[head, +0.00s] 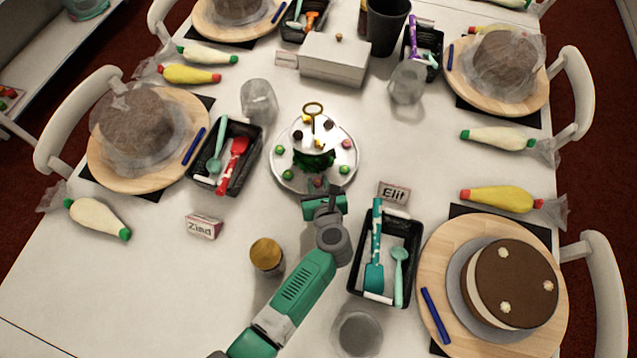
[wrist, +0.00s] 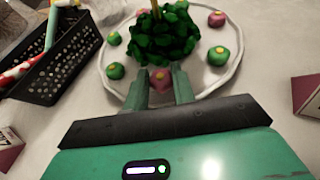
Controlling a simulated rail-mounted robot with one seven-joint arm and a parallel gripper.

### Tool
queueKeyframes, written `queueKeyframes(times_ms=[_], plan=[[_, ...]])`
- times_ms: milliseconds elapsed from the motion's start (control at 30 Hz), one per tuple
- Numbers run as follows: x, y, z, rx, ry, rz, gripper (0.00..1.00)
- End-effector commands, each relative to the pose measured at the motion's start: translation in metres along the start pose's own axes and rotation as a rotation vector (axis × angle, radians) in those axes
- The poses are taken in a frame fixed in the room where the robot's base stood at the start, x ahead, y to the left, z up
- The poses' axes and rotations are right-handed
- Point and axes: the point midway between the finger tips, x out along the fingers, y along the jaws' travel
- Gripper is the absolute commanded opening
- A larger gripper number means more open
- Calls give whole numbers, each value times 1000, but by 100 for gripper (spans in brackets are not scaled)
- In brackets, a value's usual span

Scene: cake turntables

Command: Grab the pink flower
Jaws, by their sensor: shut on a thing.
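A pink flower (wrist: 160,77) with a yellow centre sits between the fingertips of my gripper (wrist: 161,85), at the near rim of the white round plate (wrist: 232,78). My gripper is shut on it. In the head view my gripper (head: 318,189) reaches the near edge of the plate (head: 351,158), and the pink flower shows just beyond the fingertips. Whether the flower touches the plate is not clear. Another pink flower (wrist: 216,19) and green flowers (wrist: 116,71) lie on the plate around a dark green leafy clump (wrist: 165,35).
Black tool trays stand left (head: 248,165) and right (head: 354,282) of the plate. A clear cup (head: 257,100) is behind left, and a jar with a golden lid (head: 266,254) stands in front left. Name cards reading Zina (head: 203,226) and Elif (head: 394,192) stand nearby.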

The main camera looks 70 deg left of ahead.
Motion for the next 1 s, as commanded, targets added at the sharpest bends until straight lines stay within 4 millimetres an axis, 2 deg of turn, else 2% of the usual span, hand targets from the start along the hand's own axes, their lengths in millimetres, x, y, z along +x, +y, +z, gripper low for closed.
queueKeyframes(times_ms=[300, 500, 700, 1000], plan=[[-38, 0, 91, -3, -2, -2, 5], [-56, 0, 135, -3, 0, -1, 5], [-64, 0, 153, 0, 1, -1, 5], [-64, 0, 155, 0, 1, 0, 5]])
